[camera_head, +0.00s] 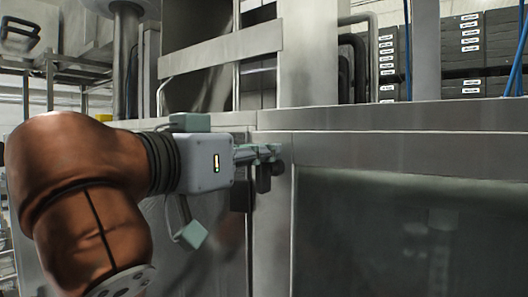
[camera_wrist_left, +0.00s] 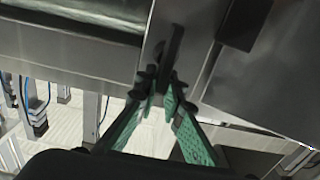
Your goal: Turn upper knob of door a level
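The door's upper knob (camera_wrist_left: 172,48) is a dark, narrow lever on a grey metal strip in the left wrist view. In the head view, the dark knob (camera_head: 277,168) is partly covered by the fingers, at the upper left corner of the windowed door (camera_head: 400,147). My left gripper (camera_head: 268,152) reaches it from the left. In the wrist view, the green-padded fingertips (camera_wrist_left: 163,92) converge at the knob's near end with a small gap between them. Whether both pads touch the knob cannot be told. My right gripper is not in view.
A second dark block (camera_wrist_left: 244,22) sits on the panel right of the knob in the wrist view. A metal ledge (camera_head: 390,115) runs above the door. Stacked dark crates (camera_head: 470,45) stand behind. Open floor (camera_wrist_left: 110,112) shows below the gripper.

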